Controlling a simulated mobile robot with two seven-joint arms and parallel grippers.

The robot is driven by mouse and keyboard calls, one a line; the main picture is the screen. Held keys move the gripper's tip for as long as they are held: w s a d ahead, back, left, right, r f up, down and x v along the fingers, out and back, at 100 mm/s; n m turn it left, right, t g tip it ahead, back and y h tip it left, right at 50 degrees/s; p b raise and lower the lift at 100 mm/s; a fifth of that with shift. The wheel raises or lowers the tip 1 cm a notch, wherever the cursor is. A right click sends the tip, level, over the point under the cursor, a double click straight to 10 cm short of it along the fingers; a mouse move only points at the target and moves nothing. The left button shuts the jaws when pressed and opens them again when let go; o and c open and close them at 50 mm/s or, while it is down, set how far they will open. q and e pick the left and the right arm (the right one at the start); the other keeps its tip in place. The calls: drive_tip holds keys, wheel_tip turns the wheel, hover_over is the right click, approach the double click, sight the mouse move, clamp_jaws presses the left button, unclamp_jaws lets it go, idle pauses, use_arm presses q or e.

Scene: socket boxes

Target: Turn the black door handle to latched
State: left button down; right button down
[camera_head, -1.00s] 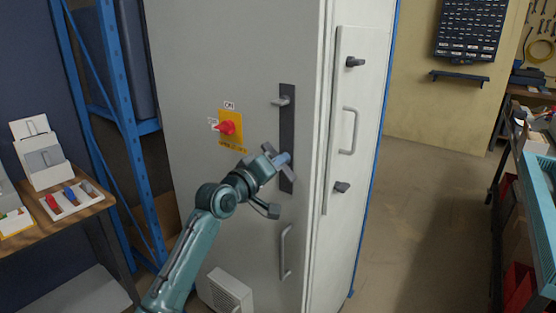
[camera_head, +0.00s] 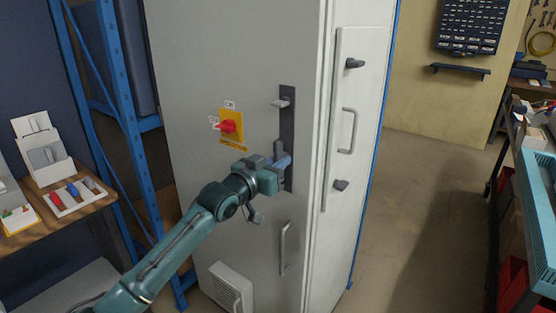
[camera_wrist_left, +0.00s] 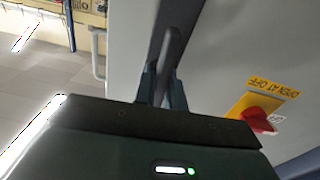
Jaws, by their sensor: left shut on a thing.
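The black door handle (camera_wrist_left: 172,48) shows as a dark bar in the left wrist view, with its lower part between my two gripper fingers. My left gripper (camera_wrist_left: 163,88) is shut on it. In the head view my left gripper (camera_head: 283,162) is at the lower half of the dark vertical lock plate (camera_head: 287,115) on the grey cabinet door (camera_head: 205,60). The gripper hides much of the handle there, so its exact angle is hard to tell. My right gripper is not in view.
A small grey lever (camera_head: 281,103) sits higher on the plate. A red switch (camera_head: 228,126) on a yellow panel is to the left. A grey pull handle (camera_head: 286,248) is below. A side table (camera_head: 85,207) stands at the left; the floor (camera_head: 430,190) at the right is open.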

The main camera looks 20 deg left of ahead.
use_arm(q)
drive_tip(key=shift+m, duration=0.4)
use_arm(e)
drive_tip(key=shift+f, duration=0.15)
use_arm(q)
drive_tip(key=c, duration=1.5)
unclamp_jaws()
drive_tip(key=shift+o, duration=0.2)
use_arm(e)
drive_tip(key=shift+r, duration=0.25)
use_arm(q)
drive_tip(key=b+v, duration=0.1)
drive_tip(key=v, duration=1.2)
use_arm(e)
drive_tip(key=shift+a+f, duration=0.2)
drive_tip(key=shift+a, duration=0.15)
